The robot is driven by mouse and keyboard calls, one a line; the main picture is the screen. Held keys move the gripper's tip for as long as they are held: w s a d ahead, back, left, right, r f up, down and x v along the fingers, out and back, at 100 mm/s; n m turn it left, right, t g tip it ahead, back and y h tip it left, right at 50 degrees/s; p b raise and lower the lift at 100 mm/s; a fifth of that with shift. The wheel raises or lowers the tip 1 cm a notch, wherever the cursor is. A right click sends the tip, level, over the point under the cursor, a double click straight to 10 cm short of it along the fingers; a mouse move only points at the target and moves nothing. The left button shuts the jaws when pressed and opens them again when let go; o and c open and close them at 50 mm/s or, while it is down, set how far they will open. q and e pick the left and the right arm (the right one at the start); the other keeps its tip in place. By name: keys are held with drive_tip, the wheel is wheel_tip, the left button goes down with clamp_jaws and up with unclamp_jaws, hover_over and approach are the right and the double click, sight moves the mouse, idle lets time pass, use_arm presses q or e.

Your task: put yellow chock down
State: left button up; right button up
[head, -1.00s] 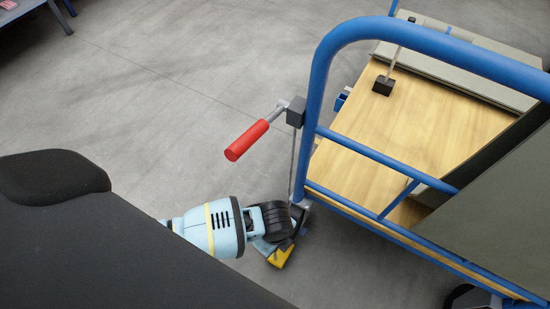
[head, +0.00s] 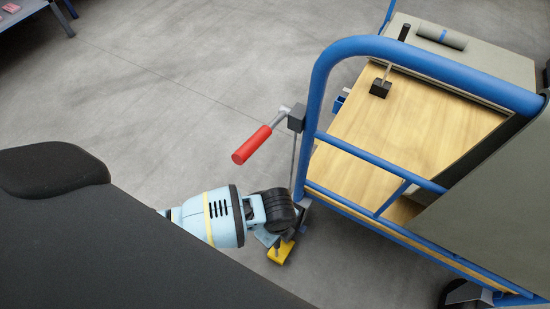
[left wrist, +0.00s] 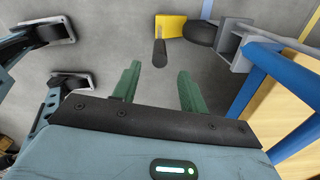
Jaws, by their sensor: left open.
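The yellow chock (head: 281,252) rests on the grey floor by the lower corner of the blue-framed cart (head: 312,110). In the left wrist view the yellow chock (left wrist: 171,26) lies beside a dark caster wheel (left wrist: 201,33), close to or touching it. Its dark handle (left wrist: 160,53) points back toward my gripper. My left gripper (left wrist: 157,80) is open, with its two green fingers apart and nothing between them. The handle end is just beyond the fingertips. In the head view my left gripper is partly hidden behind its wrist. My right gripper is not in view.
The cart has a wooden deck (head: 420,120) and a red-handled lever (head: 252,144) sticking out at its corner. A rolled grey item (head: 441,36) lies at the cart's far end. Open floor (head: 190,70) is to the left.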

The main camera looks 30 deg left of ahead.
use_arm(q)
wheel_tip(320, 180, up, 5)
drive_tip(key=shift+f+p, duration=0.2)
drive_tip(key=shift+p, duration=0.55)
drive_tip(key=shift+r, duration=0.45)
